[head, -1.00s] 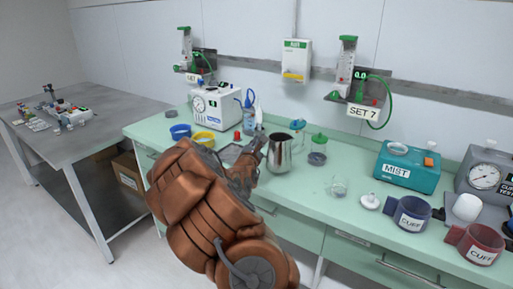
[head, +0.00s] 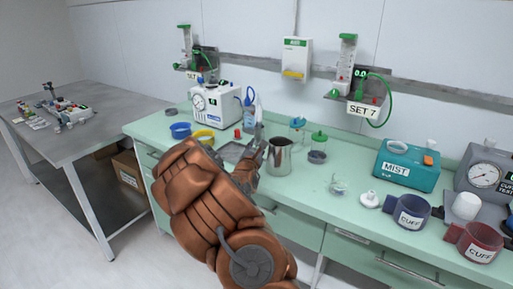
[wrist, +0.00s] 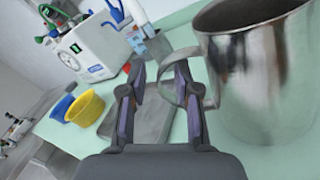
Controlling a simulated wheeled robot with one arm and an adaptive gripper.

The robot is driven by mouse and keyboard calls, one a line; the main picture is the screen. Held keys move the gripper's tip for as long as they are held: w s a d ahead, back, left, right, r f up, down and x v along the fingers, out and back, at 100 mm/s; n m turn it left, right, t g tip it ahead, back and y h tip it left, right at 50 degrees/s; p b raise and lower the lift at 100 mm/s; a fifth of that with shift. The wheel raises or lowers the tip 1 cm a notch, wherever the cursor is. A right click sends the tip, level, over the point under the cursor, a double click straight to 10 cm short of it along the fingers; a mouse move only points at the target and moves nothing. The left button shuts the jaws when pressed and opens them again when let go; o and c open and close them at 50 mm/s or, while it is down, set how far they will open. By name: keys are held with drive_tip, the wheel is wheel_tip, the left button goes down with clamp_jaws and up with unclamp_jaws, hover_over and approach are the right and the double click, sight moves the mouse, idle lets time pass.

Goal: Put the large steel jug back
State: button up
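The large steel jug (head: 280,158) stands upright on the green counter, its handle toward the left. In the wrist view the jug (wrist: 262,80) fills the right side. My gripper (head: 262,150) is at the handle side, partly hidden by my arm in the head view. In the wrist view my gripper (wrist: 160,85) has its fingers apart. The handle (wrist: 168,88) reaches into the gap near the right finger, and a clear space shows on the left. I cannot tell whether the right finger touches the handle.
A grey tray (head: 229,157) lies left of the jug. Green-lidded jars (head: 318,147) and a clear cup (head: 338,186) stand to the right, with free counter around the cup.

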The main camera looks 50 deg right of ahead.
drive_tip(key=shift+r, duration=0.2)
drive_tip(key=b+v, duration=0.6)
drive_tip(key=v, duration=0.3)
drive_tip(key=shift+a+f+b, duration=0.2)
drive_tip(key=shift+a+b, duration=0.1)
drive_tip(key=shift+b, duration=0.05)
drive_tip(key=b+v, duration=0.2)
drive_tip(key=b, duration=0.4)
drive_tip(key=shift+s+a+r, duration=0.15)
drive_tip(key=shift+s+r, duration=0.05)
